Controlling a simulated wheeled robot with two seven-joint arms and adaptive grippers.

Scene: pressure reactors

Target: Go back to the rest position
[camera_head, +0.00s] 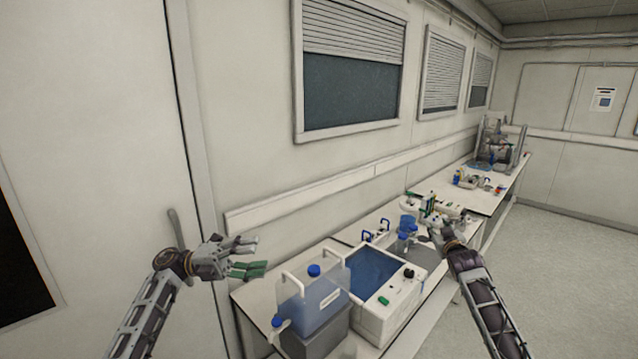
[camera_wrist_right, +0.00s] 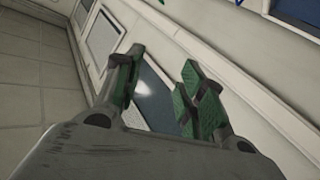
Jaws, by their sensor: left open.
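My left gripper (camera_head: 253,257) is raised at the left of the head view, in front of the wall and left of the bench's near end. Its fingers are apart, with a green pad showing, and nothing is between them. My right gripper (camera_head: 443,228) is over the right side of the bench in the head view, where its fingertips are hard to make out against the items behind.
A jug with a blue cap (camera_head: 318,300) stands on the near bench, beside a water bath (camera_head: 372,272). Blue-capped bottles (camera_head: 405,240) stand further along. A second bench (camera_head: 485,200) carries more equipment. The floor (camera_head: 570,290) on the right is clear.

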